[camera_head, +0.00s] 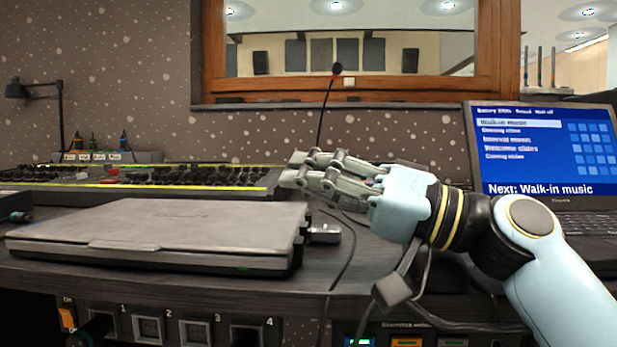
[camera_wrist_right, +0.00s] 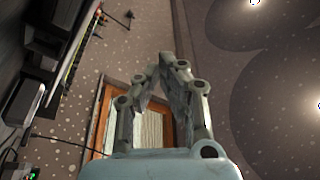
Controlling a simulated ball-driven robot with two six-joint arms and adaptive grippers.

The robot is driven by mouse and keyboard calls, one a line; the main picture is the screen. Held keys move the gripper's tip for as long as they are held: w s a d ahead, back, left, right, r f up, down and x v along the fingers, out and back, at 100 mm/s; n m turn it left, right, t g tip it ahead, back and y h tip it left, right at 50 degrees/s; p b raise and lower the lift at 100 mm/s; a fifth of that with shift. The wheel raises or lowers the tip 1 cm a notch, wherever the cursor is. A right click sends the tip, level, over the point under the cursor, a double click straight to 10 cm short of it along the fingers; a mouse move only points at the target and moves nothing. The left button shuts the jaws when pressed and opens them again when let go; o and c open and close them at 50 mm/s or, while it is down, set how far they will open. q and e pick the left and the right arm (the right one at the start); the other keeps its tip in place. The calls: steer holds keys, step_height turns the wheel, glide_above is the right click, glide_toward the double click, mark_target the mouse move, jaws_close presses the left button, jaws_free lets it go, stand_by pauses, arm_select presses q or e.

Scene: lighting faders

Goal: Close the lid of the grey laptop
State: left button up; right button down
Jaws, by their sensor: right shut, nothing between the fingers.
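The grey laptop (camera_head: 165,232) lies on the desk at the left of the head view. Its lid is down flat on its base. My right gripper (camera_head: 290,168) is shut and empty. In the head view it is above and right of the laptop's back right corner, apart from the lid in the picture. The right wrist view shows the same gripper (camera_wrist_right: 165,62) with its fingers together against the wall and window; the laptop is not clear there. My left gripper is not in view.
A fader console (camera_head: 180,178) stands behind the grey laptop. A second, open laptop (camera_head: 545,150) with a blue screen is at the right. A thin microphone (camera_head: 328,100) rises behind my gripper. A cable (camera_head: 345,262) crosses the desk right of the grey laptop.

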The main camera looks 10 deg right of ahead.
steer(key=shift+v, duration=3.75)
